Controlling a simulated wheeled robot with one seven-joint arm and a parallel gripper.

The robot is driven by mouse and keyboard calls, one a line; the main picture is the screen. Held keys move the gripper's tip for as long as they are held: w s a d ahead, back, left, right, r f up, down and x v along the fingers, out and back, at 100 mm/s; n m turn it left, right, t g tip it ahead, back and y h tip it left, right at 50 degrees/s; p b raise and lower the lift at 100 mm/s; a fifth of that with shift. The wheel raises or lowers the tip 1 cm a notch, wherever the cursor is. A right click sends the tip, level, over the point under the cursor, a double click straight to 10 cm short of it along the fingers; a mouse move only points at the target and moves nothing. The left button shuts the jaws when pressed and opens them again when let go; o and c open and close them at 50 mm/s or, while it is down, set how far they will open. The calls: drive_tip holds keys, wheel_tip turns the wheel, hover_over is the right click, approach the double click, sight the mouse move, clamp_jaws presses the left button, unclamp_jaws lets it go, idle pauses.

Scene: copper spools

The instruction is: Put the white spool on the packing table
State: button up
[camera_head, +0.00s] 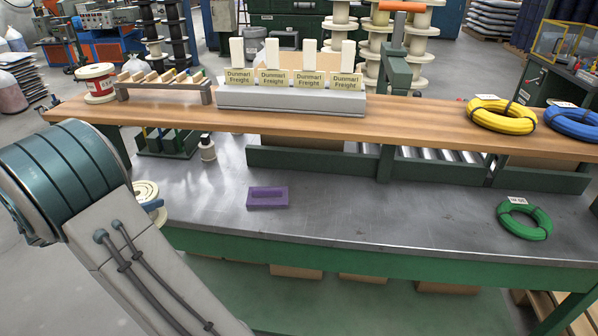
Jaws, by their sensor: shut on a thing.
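A spool with pale, off-white flanges (146,189) shows at the left, partly hidden behind my arm. A small blue part lies between its flanges; I cannot tell whether that is winding or something else. I cannot tell whether the spool rests on the table or is held at its left edge. My gripper is not visible; my forearm covers the area where it could be. The packing table (330,222) has a grey metal top and a green frame, with bare metal across its middle and front.
A purple block (267,197), a green coil (524,219) and a small bottle (207,148) stand on the table. The raised wooden shelf (420,118) holds a red-wound spool (97,82), a rack (165,86), a grey labelled holder (290,97), yellow (502,114) and blue (573,123) coils.

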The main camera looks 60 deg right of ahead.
drive_tip(key=shift+s+f+m+g, duration=0.25)
drive_tip(key=shift+m+g, duration=0.15)
drive_tip(key=shift+g, duration=0.1)
hover_over(202, 196)
drive_tip(key=shift+f, duration=1.75)
drive_tip(key=shift+f+b, duration=0.2)
drive_tip(key=shift+b, duration=0.15)
drive_tip(key=o, duration=1)
drive_tip(key=shift+r, duration=0.1)
